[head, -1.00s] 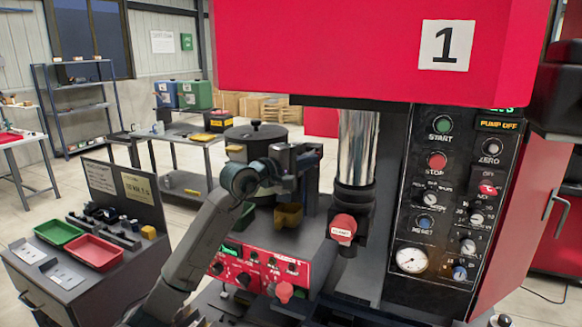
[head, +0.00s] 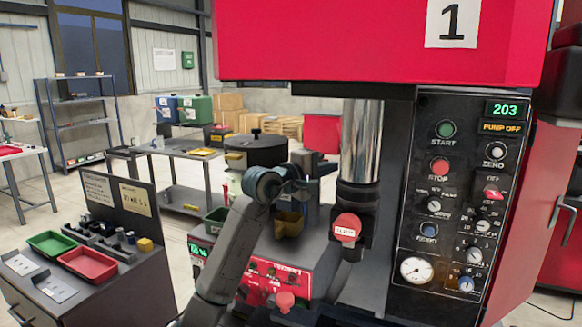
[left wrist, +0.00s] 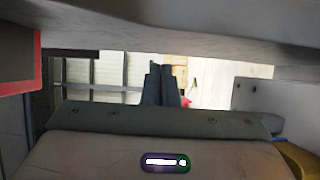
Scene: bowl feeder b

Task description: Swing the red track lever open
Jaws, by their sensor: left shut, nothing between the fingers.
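The dark, lidded feeder bowl (head: 258,150) stands behind my left arm in the head view. My left gripper (head: 312,168) is just right of the bowl, small and partly hidden by its own wrist. In the left wrist view the two dark fingers (left wrist: 161,84) are shut together with nothing between them. A small red piece (left wrist: 187,101) shows just right of the fingers; I cannot tell whether it is the track lever or whether they touch it. No track lever shows clearly in the head view. My right gripper is not in view.
A red-topped press with a steel ram (head: 361,140) and a red labelled knob (head: 347,228) stands close on the right. A yellow chute (head: 289,223) and red control panel (head: 275,277) sit below my wrist. A bench with trays (head: 88,263) is at left.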

